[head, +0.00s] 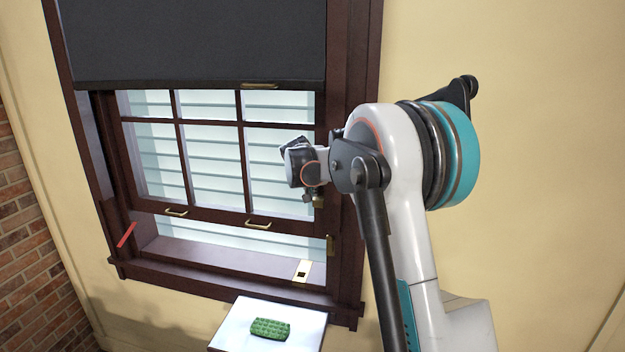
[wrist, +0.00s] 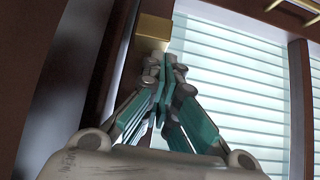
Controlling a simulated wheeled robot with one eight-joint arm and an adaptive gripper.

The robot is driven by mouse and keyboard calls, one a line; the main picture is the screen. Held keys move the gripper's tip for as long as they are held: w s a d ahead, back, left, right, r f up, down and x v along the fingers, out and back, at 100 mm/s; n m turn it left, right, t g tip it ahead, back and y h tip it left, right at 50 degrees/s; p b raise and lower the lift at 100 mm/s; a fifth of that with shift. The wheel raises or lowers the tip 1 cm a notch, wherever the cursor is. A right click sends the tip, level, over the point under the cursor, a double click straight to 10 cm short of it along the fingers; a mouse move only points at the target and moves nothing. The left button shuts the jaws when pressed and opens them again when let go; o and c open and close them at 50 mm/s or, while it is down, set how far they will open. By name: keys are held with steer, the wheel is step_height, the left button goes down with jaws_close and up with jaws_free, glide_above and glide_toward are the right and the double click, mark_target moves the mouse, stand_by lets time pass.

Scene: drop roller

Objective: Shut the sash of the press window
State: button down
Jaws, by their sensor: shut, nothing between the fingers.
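The window sash (head: 215,213) is a dark brown frame with several panes and two brass pulls along its bottom rail. It is raised, with a gap between its bottom rail and the brown sill (head: 220,278). My gripper (wrist: 167,68) is shut and empty, its fingertips at a brass block (wrist: 154,32) beside the sash's pane; I cannot tell if they touch. In the head view my wrist is in front of the sash's right side, and the fingers are mostly hidden.
A dark blind (head: 195,42) covers the upper window. A red strip (head: 127,235) is at the left jamb. A green object (head: 269,329) lies on a white-topped stand (head: 229,333) below the window. A brick wall (head: 30,240) is at the left.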

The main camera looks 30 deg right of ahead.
steer(key=shift+f, duration=0.25)
step_height(320, 180, down, 21)
steer(key=b, duration=1.1)
steer(key=shift+s+r+b, duration=0.15)
steer(key=shift+r+b, duration=0.05)
steer(key=shift+b, duration=0.2)
steer(key=shift+f, duration=0.1)
